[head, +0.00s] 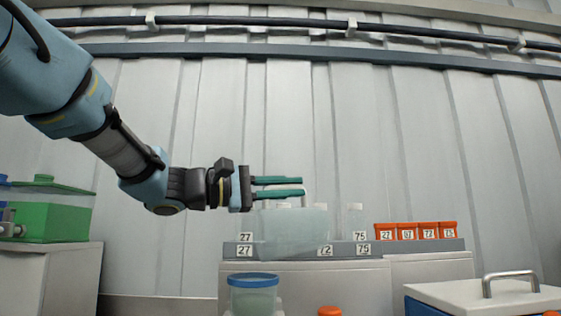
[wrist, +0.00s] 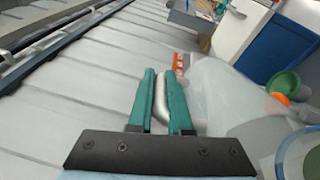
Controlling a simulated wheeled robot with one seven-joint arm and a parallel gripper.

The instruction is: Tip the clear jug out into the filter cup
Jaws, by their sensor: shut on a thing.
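My gripper (head: 303,187) reaches in from the left in the head view, its teal fingers pointing right. In the wrist view its fingers (wrist: 163,75) are closed around the pale handle of the clear jug (wrist: 212,95). In the head view the clear jug (head: 292,232) hangs just below the fingers, looking roughly upright; its contents are hard to make out. A translucent cup with a blue rim (head: 254,295), likely the filter cup, stands lower, below the jug's left part. What is inside it cannot be seen.
A grey rack (head: 430,245) with numbered labels and several orange boxes (head: 408,231) stands behind the jug. An orange cap (head: 329,311) shows right of the cup. A white-lidded box with a handle (head: 490,296) is at right, a green container (head: 50,215) at left.

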